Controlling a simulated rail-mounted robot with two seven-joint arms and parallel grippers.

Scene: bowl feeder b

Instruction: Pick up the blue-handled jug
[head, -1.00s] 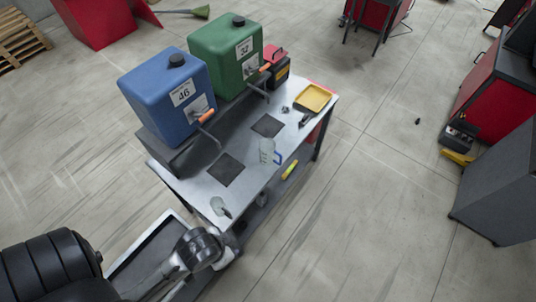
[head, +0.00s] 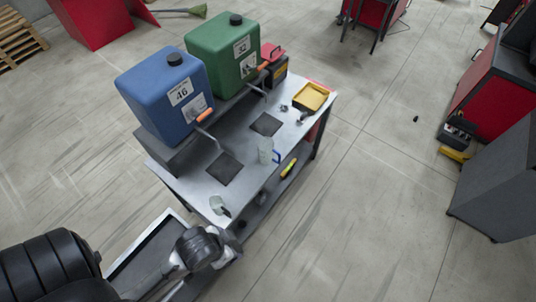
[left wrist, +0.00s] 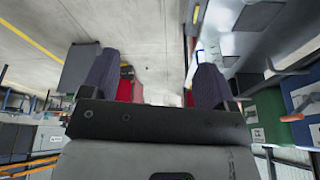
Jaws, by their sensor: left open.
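The jug (head: 265,150), clear and pale with a blue handle, stands upright on the metal table near its front edge in the head view. Its handle faces right, away from the drums. My left arm comes in at the lower left; its wrist is beyond the table's near end, apart from the jug. In the left wrist view, my left gripper (left wrist: 156,72) has its two dark fingers wide apart with nothing between them. A blue outline beside the right-hand finger may be the jug's handle; it is partly hidden. My right gripper is not in view.
A blue drum (head: 160,95) and a green drum (head: 222,55), with orange-handled taps, stand along the table's back. A small pale container (head: 219,206) is at the near end. A yellow tray (head: 312,97) is at the far end. Dark square mats (head: 224,168) lie between.

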